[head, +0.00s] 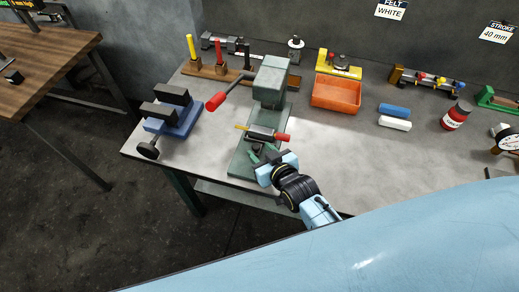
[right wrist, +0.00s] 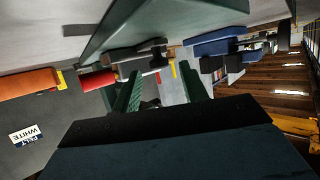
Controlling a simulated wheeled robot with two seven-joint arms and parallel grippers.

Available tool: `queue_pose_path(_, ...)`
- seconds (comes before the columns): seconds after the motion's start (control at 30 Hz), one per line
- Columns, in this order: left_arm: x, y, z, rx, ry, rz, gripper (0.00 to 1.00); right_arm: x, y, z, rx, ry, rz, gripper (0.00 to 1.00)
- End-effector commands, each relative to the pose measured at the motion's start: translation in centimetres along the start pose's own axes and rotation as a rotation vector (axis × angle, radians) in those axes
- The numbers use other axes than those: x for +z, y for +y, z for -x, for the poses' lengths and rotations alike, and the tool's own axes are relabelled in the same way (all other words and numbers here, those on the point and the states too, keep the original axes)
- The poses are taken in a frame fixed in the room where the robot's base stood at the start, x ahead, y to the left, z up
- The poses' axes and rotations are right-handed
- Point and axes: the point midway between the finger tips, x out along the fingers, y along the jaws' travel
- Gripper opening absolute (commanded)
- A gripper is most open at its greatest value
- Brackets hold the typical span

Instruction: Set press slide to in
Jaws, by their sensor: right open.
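The green press (head: 270,85) stands on the workbench with its red-tipped lever sticking out left. Its slide (head: 262,133) lies across the press base in front of the column, with a red knob (head: 284,138) on the right and a yellow tip (head: 241,127) on the left. I cannot tell how far in the slide sits. My right gripper (head: 264,156) is just in front of the slide, open and empty. In the right wrist view, its two fingers (right wrist: 157,80) point toward the slide; the red knob (right wrist: 98,80) is left of them. My left gripper is not in view.
A blue vise (head: 178,120) stands left of the press. An orange bin (head: 336,94), blue and white blocks (head: 394,117) and a red-labelled can (head: 456,115) are to the right. The front right of the workbench (head: 350,170) is bare.

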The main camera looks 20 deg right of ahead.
Motion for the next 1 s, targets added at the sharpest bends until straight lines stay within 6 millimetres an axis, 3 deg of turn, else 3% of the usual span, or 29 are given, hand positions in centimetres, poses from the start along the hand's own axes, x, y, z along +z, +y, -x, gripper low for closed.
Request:
queue_pose_path(0.2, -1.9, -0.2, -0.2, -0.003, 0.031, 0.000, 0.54, 0.0, 0.0, -1.5, 0.000, 0.001, -0.001, 0.43)
queue_pose_path(0.5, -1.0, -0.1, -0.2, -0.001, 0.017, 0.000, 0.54, 0.0, 0.0, -1.6, 0.000, 0.001, -0.001, 0.42)
queue_pose_path(0.8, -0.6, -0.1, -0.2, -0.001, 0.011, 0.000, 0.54, 0.0, 0.0, -1.6, 0.000, 0.000, -0.001, 0.03)
queue_pose_path(1.0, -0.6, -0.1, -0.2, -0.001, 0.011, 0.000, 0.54, 0.0, 0.1, -1.6, 0.001, 0.000, 0.000, 0.00)
